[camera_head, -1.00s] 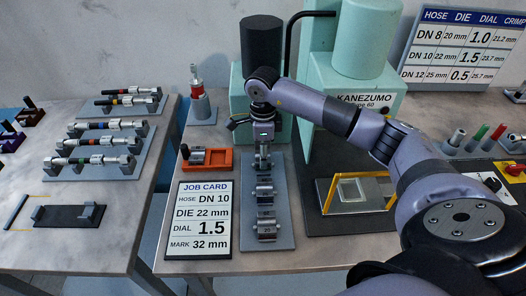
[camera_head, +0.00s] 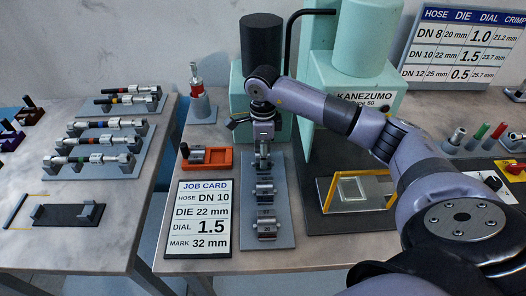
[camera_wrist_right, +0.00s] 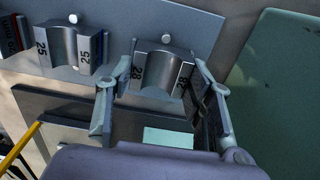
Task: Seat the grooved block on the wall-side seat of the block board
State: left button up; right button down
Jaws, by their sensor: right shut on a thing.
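The grey block board (camera_head: 284,225) lies on the bench in front of the press. My right gripper (camera_head: 262,165) points down over its wall-side end. In the right wrist view my right gripper (camera_wrist_right: 163,95) is shut on the grooved block (camera_wrist_right: 158,72), with one finger on each side; its label looks like 28. The block is low at the board, by a white peg; I cannot tell whether it rests fully on the seat. Another block marked 25 (camera_wrist_right: 70,45) stands beside it. In the head view two blocks show nearer me, a middle one (camera_head: 264,189) and a front one (camera_head: 267,229).
The job card (camera_head: 199,218) and an orange tray (camera_head: 207,159) lie left of the board. The green press (camera_head: 350,75) stands close behind and right. A dark base with a yellow-edged frame (camera_head: 329,193) is to the right. Hose racks (camera_head: 95,150) fill the left table.

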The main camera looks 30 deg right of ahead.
jog(key=shift+f+b, duration=0.45)
jog(key=shift+f, duration=0.05)
jog(key=c, duration=1.2)
grip_release()
jog(key=o, duration=0.5)
notch_tip(320, 180, up, 12)
jog(key=shift+r, duration=0.1)
